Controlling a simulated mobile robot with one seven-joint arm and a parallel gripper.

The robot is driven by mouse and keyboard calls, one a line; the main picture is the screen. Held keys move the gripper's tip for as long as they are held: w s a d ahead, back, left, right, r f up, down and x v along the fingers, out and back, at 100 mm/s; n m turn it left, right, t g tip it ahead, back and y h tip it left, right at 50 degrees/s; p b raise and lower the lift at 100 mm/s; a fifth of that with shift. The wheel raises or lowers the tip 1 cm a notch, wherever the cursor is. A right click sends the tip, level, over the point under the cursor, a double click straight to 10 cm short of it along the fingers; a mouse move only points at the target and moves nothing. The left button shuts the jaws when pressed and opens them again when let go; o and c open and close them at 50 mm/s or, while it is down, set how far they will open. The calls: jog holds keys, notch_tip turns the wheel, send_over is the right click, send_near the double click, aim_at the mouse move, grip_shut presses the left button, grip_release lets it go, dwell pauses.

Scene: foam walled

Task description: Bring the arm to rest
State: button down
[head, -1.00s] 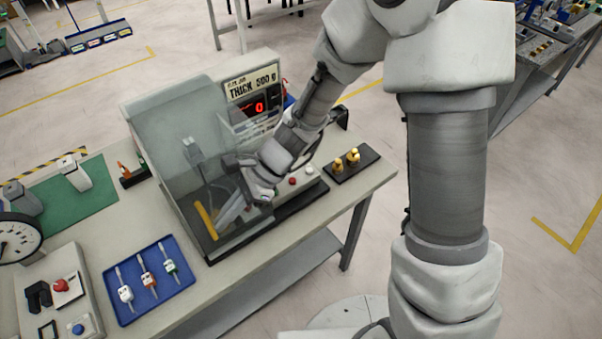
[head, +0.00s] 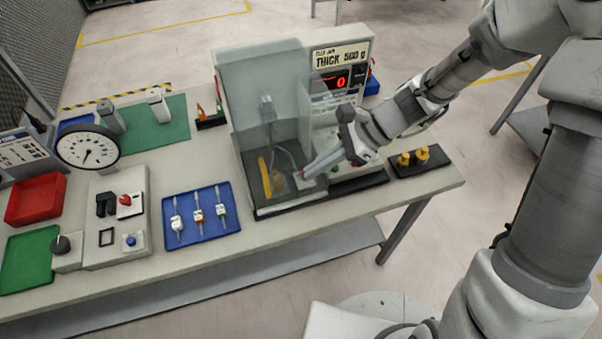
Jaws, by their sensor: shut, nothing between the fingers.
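My gripper (head: 304,180) is at the right side of the clear-walled test box (head: 262,90) on the bench. Its long, pale fingers point down and left, low by the box's open right side, close to a small white piece inside. The fingers look closed together with nothing held. Whether the tips touch anything is too small to tell. My arm reaches in from the upper right, bent and extended over the bench.
The box holds a yellow bar (head: 264,177) and stands before a machine panel (head: 341,55) reading "THICK 500 g". Brass weights (head: 413,157) sit at right. A blue tray (head: 202,218) with several probes, a dial gauge (head: 87,147) and a red bin (head: 36,199) are left.

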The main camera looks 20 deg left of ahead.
jog(key=v, duration=0.5)
jog(key=shift+w+d+r, duration=0.15)
jog(key=shift+d+r, duration=0.15)
jog(key=s+d+r+n+t+h, duration=0.4)
jog(key=s+d+r+n, duration=0.1)
jog(key=d, duration=0.4)
jog(key=s+d+r+n+t+h, duration=0.4)
jog(key=s+d+r+n+t, duration=0.1)
jog(key=d+r+n, duration=0.3)
jog(key=shift+d+r+b, duration=0.4)
jog(key=shift+d, duration=0.4)
jog(key=shift+w+a, duration=0.1)
jog(key=shift+a, duration=0.05)
